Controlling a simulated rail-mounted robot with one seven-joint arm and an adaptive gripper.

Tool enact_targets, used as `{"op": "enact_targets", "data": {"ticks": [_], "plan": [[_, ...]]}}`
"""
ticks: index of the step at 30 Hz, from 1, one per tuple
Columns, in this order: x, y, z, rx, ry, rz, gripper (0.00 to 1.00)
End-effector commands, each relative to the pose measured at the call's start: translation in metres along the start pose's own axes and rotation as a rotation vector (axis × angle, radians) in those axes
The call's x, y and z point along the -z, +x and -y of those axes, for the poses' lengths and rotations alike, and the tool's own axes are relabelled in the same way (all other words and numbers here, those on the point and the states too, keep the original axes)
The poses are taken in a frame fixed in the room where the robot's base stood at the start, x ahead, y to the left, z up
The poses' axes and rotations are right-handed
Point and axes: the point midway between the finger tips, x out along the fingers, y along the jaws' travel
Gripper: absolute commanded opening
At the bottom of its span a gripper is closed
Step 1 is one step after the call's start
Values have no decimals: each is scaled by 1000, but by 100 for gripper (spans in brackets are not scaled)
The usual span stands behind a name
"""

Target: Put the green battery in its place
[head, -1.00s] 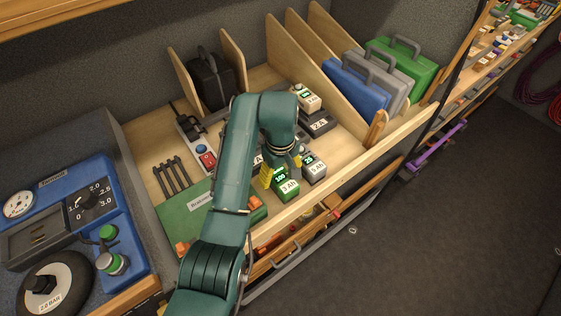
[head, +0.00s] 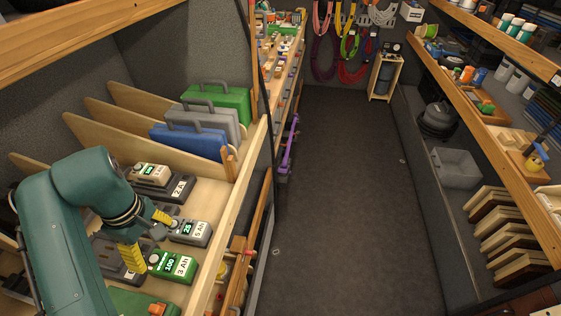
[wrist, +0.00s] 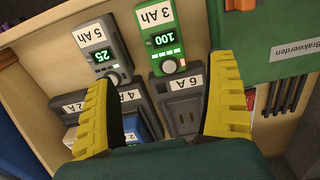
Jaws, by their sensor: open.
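The green battery (head: 172,265), marked 3 Ah and showing 100, stands on the wooden bench near its front edge. In the wrist view the green battery (wrist: 165,45) lies just beyond the charger marked 6 A (wrist: 183,110), whose visible slot is empty. The left finger partly hides the charger marked 4 A (wrist: 125,97).
A grey battery (head: 190,230), marked 5 Ah and showing 25, stands beside the green one. A pale battery (head: 150,171) sits at the 2 A charger (head: 178,187). A green case (wrist: 270,50) lies at the right in the wrist view. Wooden dividers (head: 110,145) and toolboxes (head: 190,140) stand further along.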

Motion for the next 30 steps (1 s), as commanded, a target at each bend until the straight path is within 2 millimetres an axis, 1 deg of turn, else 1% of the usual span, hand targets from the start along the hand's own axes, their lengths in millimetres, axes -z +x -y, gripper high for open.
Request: {"op": "enact_targets", "data": {"ticks": [2, 5, 6, 7, 8, 9, 10, 11, 12, 14, 15, 17, 18, 19, 20, 21, 23, 24, 27, 30], "plan": [[-6, -1, -17, -50, 56, -47, 88], [-22, -12, -59, -185, 200, -179, 88], [-32, -19, -79, -253, 274, -248, 88], [-42, -26, -93, -306, 330, -301, 88], [-53, -35, -105, -360, 385, -356, 88], [-69, -47, -120, -430, 455, -430, 88], [-82, -58, -130, -484, 507, -486, 88], [-96, -69, -138, -536, 557, -542, 88], [-116, -86, -146, -607, 620, -618, 88], [-148, -113, -152, -714, 708, -735, 88], [-172, -132, -152, -786, 762, -815, 88], [-208, -163, -144, -893, 833, -937, 88], [-232, -184, -135, -965, 873, -1019, 88], [-250, -200, -125, -1019, 899, -1082, 88], [-268, -215, -114, -1071, 921, -1143, 88], [-289, -234, -97, -1136, 943, -1221, 88], [-315, -259, -70, -1220, 961, -1327, 88], [-329, -273, -53, -1266, 966, -1386, 88], [-350, -296, -22, -1342, 965, -1486, 88], [-356, -304, -10, -1368, 961, -1523, 88]]}}
